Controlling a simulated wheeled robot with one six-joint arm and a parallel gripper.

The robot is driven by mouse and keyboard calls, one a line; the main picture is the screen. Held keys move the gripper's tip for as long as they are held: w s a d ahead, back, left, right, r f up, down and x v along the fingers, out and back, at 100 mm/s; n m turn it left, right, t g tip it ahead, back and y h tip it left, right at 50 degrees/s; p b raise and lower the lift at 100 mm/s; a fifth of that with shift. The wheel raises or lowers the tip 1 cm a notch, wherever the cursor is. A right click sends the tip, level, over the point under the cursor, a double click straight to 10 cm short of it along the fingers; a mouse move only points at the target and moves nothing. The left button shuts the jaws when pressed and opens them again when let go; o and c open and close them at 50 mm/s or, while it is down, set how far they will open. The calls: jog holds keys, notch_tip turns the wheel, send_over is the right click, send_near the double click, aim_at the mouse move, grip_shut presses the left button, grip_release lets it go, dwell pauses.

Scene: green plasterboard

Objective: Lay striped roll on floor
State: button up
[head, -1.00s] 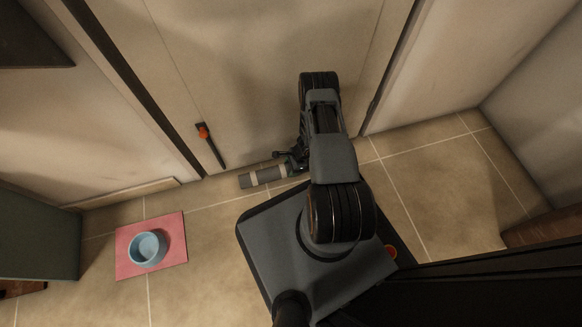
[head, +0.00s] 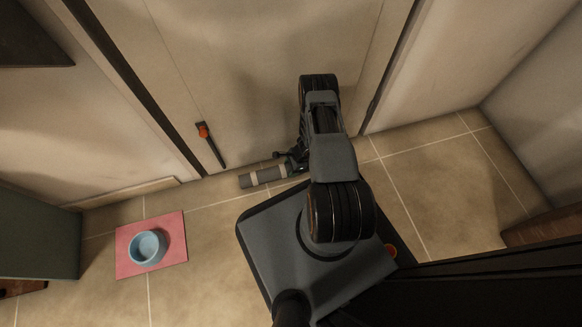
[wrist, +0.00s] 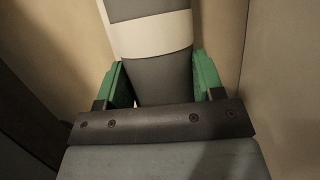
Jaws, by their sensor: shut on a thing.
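The striped roll (head: 266,175) is grey with pale bands. In the head view it lies roughly level, low down at the foot of the door, over the tiled floor. Whether it touches the floor I cannot tell. My gripper (head: 290,158) is at its right part, and the arm hides that end. In the wrist view the roll (wrist: 150,62) runs away from me between the green fingers of my gripper (wrist: 163,84), which are shut on it. One white band shows above the fingers. The tiled floor (head: 205,225) is beige.
A pale door (head: 255,70) with an orange and black handle (head: 206,135) stands just behind the roll. A pink mat (head: 128,262) with a blue bowl (head: 147,247) lies at the lower left. Bare tiles lie to the right of my arm.

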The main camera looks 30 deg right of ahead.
jog(key=shift+f, duration=0.1)
jog(key=o, duration=1.2)
jog(key=shift+o, duration=0.2)
jog(key=p+v, duration=0.6)
jog(key=v, duration=0.8)
jog(key=shift+a, duration=0.1)
